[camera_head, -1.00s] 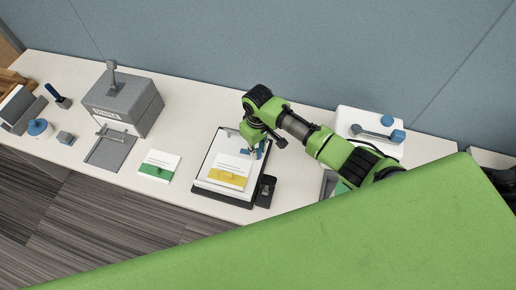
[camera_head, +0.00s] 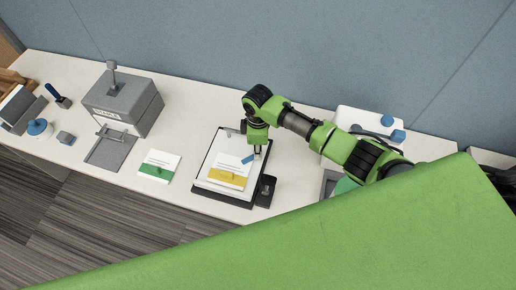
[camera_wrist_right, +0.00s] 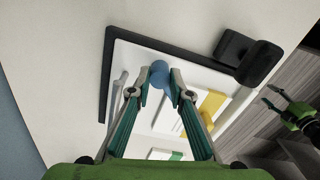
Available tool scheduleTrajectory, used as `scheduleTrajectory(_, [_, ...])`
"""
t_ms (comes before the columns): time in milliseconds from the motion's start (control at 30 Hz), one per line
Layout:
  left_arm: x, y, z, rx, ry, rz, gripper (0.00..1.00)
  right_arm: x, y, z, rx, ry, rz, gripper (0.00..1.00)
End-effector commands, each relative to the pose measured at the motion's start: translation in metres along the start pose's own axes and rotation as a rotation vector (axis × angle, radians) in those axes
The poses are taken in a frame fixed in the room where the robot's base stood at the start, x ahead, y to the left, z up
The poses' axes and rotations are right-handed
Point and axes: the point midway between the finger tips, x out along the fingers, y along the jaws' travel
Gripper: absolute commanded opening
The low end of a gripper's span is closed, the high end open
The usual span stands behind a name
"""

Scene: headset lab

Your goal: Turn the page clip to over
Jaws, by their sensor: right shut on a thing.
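The blue page clip (camera_head: 248,159) lies over the white sheets of a black-edged board (camera_head: 208,155), angled above a card with a yellow band (camera_head: 226,177). My right gripper (camera_head: 257,155) points down at the clip's right end. In the right wrist view, the fingers (camera_wrist_right: 160,82) are closed around the blue clip (camera_wrist_right: 158,70), whose rounded end shows between the fingertips. What looks like my left gripper (camera_wrist_right: 268,97) shows at the right edge of that view, fingers apart and empty, away from the board. It does not show in the head view.
A black block (camera_head: 266,190) sits at the board's right edge. A white card with a green band (camera_head: 159,166) lies to the left, near a grey box with a lever (camera_head: 123,101). A white unit with blue knobs (camera_head: 370,122) stands behind my right arm.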

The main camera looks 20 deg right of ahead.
Motion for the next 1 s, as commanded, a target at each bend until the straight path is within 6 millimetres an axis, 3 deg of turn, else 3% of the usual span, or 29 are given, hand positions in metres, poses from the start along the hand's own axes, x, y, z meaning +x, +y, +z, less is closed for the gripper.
scheduleTrajectory(633, [0.0, 0.0002, -0.0002, 0.0, 0.0, 0.0, 0.47, -0.0002, 0.0004, -0.0001, -0.056, 0.001, 0.001, 0.0])
scheduleTrajectory(667, [0.0, 0.0002, -0.0002, 0.0, 0.0, 0.0, 0.47, -0.0002, 0.0004, 0.0, -0.056, 0.001, 0.001, 0.21])
scheduleTrajectory(700, [0.0, 0.0002, -0.0002, 0.0, 0.0, 0.0, 0.47, -0.0002, 0.0004, 0.0, -0.056, 0.0, 0.001, 0.32])
scheduleTrajectory(733, [0.0, 0.0002, -0.0002, 0.0, 0.0, 0.0, 0.47, -0.0002, 0.0004, 0.0, -0.056, 0.0, 0.001, 0.36])
scheduleTrajectory(1000, [0.0001, 0.0001, 0.0, 0.0, 0.0, 0.0, 0.47, -0.0001, 0.0003, 0.0, -0.055, 0.0, 0.001, 0.36])
